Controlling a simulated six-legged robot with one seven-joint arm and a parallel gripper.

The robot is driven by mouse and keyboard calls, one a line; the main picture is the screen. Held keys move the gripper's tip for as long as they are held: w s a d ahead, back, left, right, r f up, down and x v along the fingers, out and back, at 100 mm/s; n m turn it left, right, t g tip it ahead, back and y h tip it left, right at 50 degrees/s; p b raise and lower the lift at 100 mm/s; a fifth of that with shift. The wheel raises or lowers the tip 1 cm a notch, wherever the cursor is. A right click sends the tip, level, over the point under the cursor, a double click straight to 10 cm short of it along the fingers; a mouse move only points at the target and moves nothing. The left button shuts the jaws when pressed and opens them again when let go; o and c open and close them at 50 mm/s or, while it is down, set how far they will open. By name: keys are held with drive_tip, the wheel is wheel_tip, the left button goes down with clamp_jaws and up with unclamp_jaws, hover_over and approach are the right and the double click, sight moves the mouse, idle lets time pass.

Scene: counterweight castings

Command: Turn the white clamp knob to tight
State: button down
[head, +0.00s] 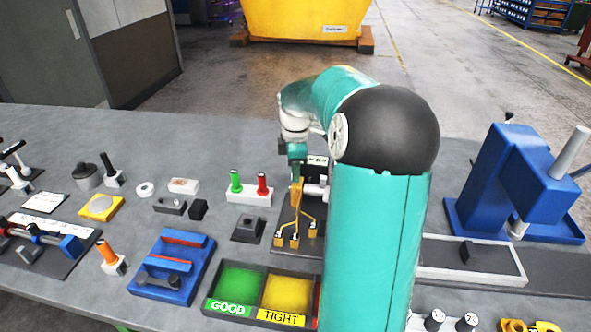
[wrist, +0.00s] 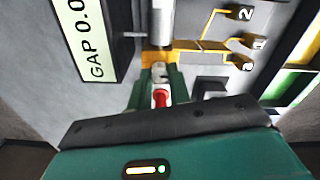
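My gripper (head: 296,160) points down over a dark fixture plate with yellow lines and numbered blocks. In the wrist view its two green fingers (wrist: 160,80) stand apart, on either side of a small pale part by the yellow bracket (wrist: 182,46). Whether they press on that part I cannot tell. A white cylindrical part, perhaps the clamp knob (head: 316,188), shows just right of the yellow upright, partly hidden by my arm. A pale cylinder (wrist: 162,22) lies beyond the bracket in the wrist view. Its turn position is not readable.
A GAP display (wrist: 88,38) stands beside the fingers. A stand with green and red pegs (head: 249,195) is left of the fixture. A blue press (head: 520,175) stands at right. My arm hides the table's centre-right.

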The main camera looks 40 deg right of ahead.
drive_tip(key=shift+m, duration=0.4)
drive_tip(key=m, duration=0.3)
drive_tip(key=shift+m, duration=0.3)
drive_tip(key=m, duration=0.4)
drive_tip(key=shift+m, duration=0.3)
drive_tip(key=m, duration=0.4)
drive_tip(key=shift+m, duration=2.5)
drive_tip(key=c, duration=1.3)
unclamp_jaws()
drive_tip(key=shift+r, duration=0.1)
